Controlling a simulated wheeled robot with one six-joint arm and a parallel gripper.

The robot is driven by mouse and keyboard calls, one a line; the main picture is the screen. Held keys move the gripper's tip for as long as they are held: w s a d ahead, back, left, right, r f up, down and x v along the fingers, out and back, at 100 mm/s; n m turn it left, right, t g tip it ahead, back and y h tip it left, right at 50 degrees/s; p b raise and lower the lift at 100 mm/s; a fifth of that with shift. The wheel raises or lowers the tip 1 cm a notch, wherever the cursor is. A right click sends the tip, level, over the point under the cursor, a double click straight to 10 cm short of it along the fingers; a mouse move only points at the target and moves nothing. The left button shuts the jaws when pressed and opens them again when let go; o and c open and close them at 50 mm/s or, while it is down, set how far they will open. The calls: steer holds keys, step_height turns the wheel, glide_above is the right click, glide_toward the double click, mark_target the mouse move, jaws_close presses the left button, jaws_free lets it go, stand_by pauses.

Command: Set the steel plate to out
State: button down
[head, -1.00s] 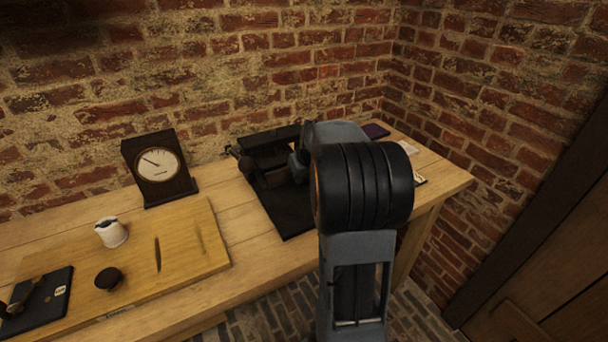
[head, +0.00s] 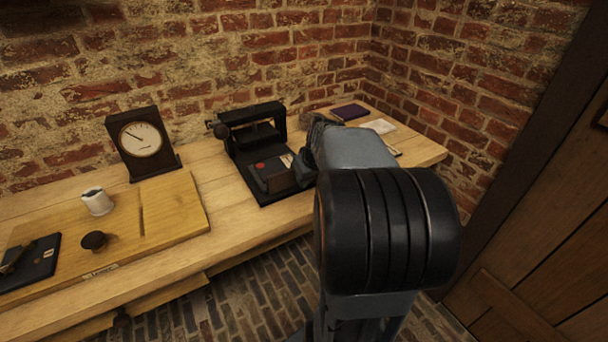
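I cannot make out a steel plate for certain. A black frame device (head: 255,112) with a crossbar and side knob stands on the bench near the wall. On its black base lies a dark block (head: 283,179) beside a red spot and a small pale piece. A white jar (head: 97,201) stands on the wooden board (head: 175,205) at the left; its inside is too small to read. My arm reaches over the right part of the bench, just right of the dark block. My gripper's fingers are hidden behind the arm or too dark to tell.
A dark clock (head: 142,140) stands behind the board. A round black knob (head: 94,240) and a dark notebook (head: 28,262) are at the left. A purple book (head: 350,112) and white paper (head: 380,126) lie at the right end. Bench between board and device is clear.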

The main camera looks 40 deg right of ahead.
steer(key=shift+s, duration=0.15)
steer(key=c, duration=0.9)
jaws_free()
steer(key=shift+s, duration=0.1)
steer(key=p+v, duration=0.2)
steer(key=v, duration=1.1)
steer(key=shift+r+p, duration=0.35)
steer(key=shift+r, duration=0.1)
